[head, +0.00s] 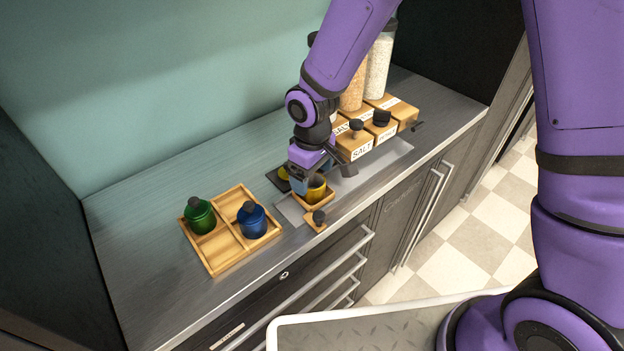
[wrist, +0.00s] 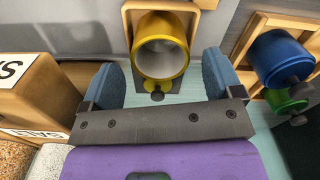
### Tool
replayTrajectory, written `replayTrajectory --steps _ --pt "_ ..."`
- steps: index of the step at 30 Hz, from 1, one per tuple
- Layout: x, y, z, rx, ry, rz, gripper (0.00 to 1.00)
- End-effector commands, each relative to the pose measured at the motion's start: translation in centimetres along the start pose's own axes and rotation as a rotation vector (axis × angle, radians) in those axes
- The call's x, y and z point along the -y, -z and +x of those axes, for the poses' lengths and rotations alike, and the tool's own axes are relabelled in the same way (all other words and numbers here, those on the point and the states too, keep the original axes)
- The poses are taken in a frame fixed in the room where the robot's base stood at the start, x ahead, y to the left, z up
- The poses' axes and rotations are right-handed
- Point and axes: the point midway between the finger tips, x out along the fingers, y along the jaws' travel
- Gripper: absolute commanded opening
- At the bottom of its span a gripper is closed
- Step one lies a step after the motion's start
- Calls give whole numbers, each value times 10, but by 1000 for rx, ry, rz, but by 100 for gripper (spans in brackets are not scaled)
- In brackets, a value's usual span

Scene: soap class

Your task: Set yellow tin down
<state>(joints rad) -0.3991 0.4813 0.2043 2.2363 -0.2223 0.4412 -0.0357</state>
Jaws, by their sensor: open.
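The yellow tin (head: 317,187) stands in or just over a small wooden tray (head: 322,206) near the counter's front edge. In the wrist view the yellow tin (wrist: 179,60) shows its open mouth and pale inside. My gripper (wrist: 162,82) is open, with one blue-grey finger on each side of the tin and gaps showing between. In the head view my gripper (head: 307,178) comes from behind and hides part of the tin. A dark knob with a yellow piece (wrist: 157,88) shows beside the tin; how they join is unclear.
A divided wooden tray (head: 229,249) at left holds a green tin (head: 200,216) and a blue tin (head: 252,220). Wooden boxes, one labelled SALT (head: 355,146), and tall jars (head: 379,66) stand at right.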

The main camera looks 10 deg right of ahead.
Motion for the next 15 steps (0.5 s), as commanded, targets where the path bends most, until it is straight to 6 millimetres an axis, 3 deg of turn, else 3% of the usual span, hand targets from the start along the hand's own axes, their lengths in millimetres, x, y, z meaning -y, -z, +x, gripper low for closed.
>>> replayTrajectory --steps 9,15 --pt "0 0 -64 -3 -1 1 86" --pt "0 0 -89 -1 0 0 86"
